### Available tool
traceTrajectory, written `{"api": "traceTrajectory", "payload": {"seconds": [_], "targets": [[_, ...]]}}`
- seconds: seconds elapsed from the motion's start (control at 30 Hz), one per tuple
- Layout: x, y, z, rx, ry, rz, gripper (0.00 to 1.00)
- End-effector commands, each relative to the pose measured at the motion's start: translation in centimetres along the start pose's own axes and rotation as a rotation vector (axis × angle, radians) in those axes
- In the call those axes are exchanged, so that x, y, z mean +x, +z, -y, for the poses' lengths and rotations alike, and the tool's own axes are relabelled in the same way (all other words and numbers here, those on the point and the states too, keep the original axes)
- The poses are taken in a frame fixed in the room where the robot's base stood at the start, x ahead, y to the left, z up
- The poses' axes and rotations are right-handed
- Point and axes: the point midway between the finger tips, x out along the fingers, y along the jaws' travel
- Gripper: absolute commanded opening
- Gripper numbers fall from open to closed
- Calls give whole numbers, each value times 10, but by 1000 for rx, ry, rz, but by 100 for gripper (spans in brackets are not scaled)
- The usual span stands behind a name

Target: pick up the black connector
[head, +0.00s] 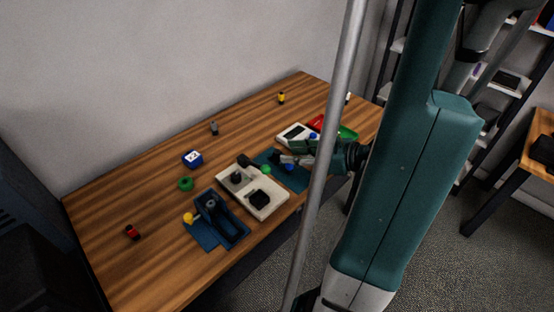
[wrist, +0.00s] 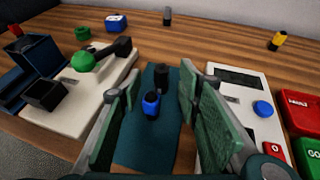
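A small black cylinder (wrist: 161,78) stands on a teal mat (wrist: 140,150), with a blue-topped black piece (wrist: 152,104) just in front of it. Whether these are one connector or two parts, I cannot tell. My gripper (wrist: 157,98) is open, its green pads on either side of these pieces with gaps to both. In the head view my gripper (head: 291,157) is over the mat (head: 268,158), beside a blue spot (head: 291,168). A black square socket-like block (wrist: 46,94) sits on the beige board (wrist: 84,104), left of my gripper.
The board also carries a green ball-ended lever (wrist: 82,61). A white device (wrist: 225,95) with a blue knob (wrist: 263,108) stands close at right, beside red (wrist: 300,108) and green (wrist: 308,155) bins. The back table is mostly clear.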

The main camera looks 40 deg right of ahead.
Motion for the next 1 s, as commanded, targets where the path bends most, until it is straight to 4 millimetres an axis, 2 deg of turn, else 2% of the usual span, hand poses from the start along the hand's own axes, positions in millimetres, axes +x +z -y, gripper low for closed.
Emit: {"api": "traceTrajectory", "payload": {"seconds": [0.5, 1.0], "targets": [[41, -2, 3, -1, 1, 0, 34], [44, -1, 3, 0, 0, 0, 34]]}}
